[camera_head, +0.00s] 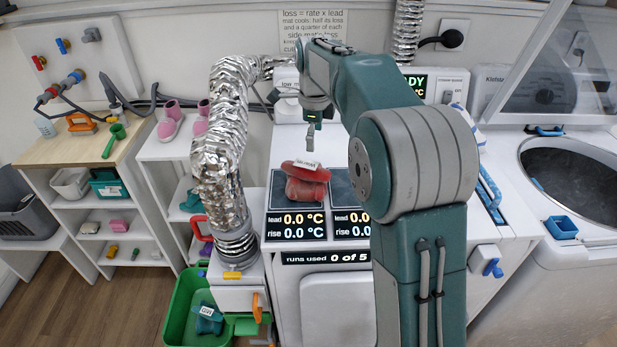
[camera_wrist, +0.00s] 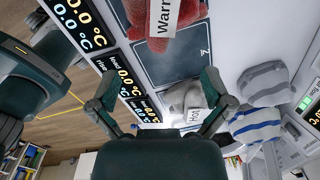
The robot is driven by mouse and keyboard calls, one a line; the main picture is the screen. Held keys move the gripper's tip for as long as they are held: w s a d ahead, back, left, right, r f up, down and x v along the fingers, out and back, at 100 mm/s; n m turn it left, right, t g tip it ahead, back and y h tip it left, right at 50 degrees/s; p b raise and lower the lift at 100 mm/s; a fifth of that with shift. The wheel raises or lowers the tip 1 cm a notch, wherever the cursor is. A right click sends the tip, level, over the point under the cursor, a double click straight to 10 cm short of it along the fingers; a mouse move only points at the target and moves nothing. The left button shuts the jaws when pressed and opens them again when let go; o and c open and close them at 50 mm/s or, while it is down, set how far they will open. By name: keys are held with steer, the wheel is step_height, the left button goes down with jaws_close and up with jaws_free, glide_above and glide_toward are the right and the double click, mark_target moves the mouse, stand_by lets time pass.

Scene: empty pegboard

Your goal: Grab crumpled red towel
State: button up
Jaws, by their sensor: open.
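A crumpled red towel (camera_head: 306,190) lies on the dark left pad of the white machine's top, with a pale label on its upper part. It also shows at the top of the wrist view (camera_wrist: 178,45), cut off by the frame edge, with a label reading "Warm" in part. My gripper (camera_head: 311,148) hangs above and behind the towel in the head view, apart from it. The towel lies beyond the fingertips.
A grey-white cloth labelled "Hot" (camera_wrist: 188,98) and a striped cloth (camera_wrist: 262,98) lie near the right finger. A silver duct (camera_head: 217,150) stands left of the towel. A green bin (camera_head: 178,312) is on the floor. A washer (camera_head: 570,200) stands at right.

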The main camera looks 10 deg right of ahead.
mark_target(306, 165)
steer(key=shift+w+a+f+m, duration=0.7)
steer(key=shift+w+f+m, duration=0.15)
steer(key=shift+f, duration=0.2)
steer(key=f, duration=0.4)
steer(key=shift+w+d+f, duration=0.1)
steer(key=shift+d+f, duration=0.1)
steer(key=shift+f, duration=0.15)
steer(key=shift+d+f, duration=0.15)
steer(key=shift+f, duration=0.1)
steer(key=f, duration=0.2)
steer(key=a+f, duration=0.1)
steer(key=f, duration=0.2)
steer(key=shift+a, duration=0.2)
steer(key=shift+d, duration=0.2)
steer(key=shift+c, duration=0.9)
steer(key=c, duration=0.5)
steer(key=shift+f, duration=0.1)
jaws_close()
